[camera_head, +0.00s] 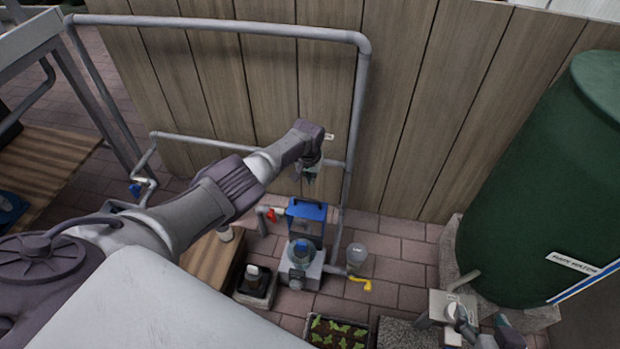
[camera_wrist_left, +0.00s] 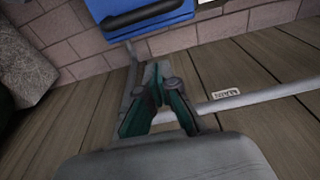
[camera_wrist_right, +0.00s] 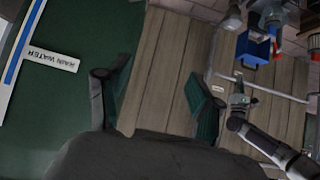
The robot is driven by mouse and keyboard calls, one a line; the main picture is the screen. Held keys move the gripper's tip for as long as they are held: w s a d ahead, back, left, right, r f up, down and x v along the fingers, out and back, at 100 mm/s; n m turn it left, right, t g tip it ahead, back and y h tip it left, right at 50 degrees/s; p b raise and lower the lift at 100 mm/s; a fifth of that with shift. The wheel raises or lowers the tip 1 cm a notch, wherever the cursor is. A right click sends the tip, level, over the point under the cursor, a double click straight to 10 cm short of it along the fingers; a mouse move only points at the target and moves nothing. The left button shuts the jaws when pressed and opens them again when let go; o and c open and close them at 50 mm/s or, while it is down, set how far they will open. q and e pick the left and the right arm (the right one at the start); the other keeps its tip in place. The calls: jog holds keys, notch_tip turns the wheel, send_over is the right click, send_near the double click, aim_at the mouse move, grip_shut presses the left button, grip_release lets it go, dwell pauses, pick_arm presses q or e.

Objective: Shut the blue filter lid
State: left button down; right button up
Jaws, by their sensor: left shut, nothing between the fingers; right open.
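The blue filter lid (camera_head: 307,209) with a dark handle is at the top of a blue-framed filter box (camera_head: 305,230), in front of the wooden fence. I cannot tell its exact hinge angle. In the left wrist view the lid (camera_wrist_left: 150,18) shows at the top, its dark handle facing me. My left gripper (camera_head: 308,174) is shut and empty, above the lid and apart from it, near the fence; its fingertips also show in the left wrist view (camera_wrist_left: 155,70). My right gripper (camera_wrist_right: 158,82) is open and empty, far from the filter, whose blue part (camera_wrist_right: 253,48) shows in the right wrist view.
A grey pipe (camera_head: 346,180) rises just right of the filter, and a red valve handle (camera_head: 271,215) is at its left. A grey pump-like unit (camera_head: 301,265), a clear cup (camera_head: 357,257) and a yellow spout (camera_head: 360,283) stand in front. The green rain tank (camera_head: 555,190) fills the right.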

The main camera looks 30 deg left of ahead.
aim_at(307, 214)
jog(key=w+a+r+t+y+b, duration=0.2)
jog(key=w+r+t, duration=0.1)
jog(key=r+t, duration=0.25)
jog(key=w+a+r+t+y+b, duration=0.1)
jog(key=w+a+r+t, duration=0.2)
jog(key=r, duration=0.4)
pick_arm(q)
jog(key=s+f+p, duration=0.1)
jog(key=p, duration=0.1)
jog(key=s+f+p, duration=0.1)
jog(key=s+p, duration=0.1)
jog(key=shift+d+f, duration=0.3)
jog(key=shift+d, duration=0.05)
jog(key=shift+s, duration=0.15)
pick_arm(e)
jog(key=s+d+f+g+h, duration=0.1)
jog(key=s+d+f+g, duration=0.2)
jog(key=f, duration=0.4)
jog(key=s+d+f+g+h, duration=0.2)
jog(key=s+d+f+g, duration=0.1)
jog(key=s+f+g, duration=0.2)
jog(key=shift+s+f+g+h, duration=0.2)
jog(key=shift+f+g+h, duration=0.1)
jog(key=shift+f+g, duration=0.85)
jog(key=shift+s, duration=0.1)
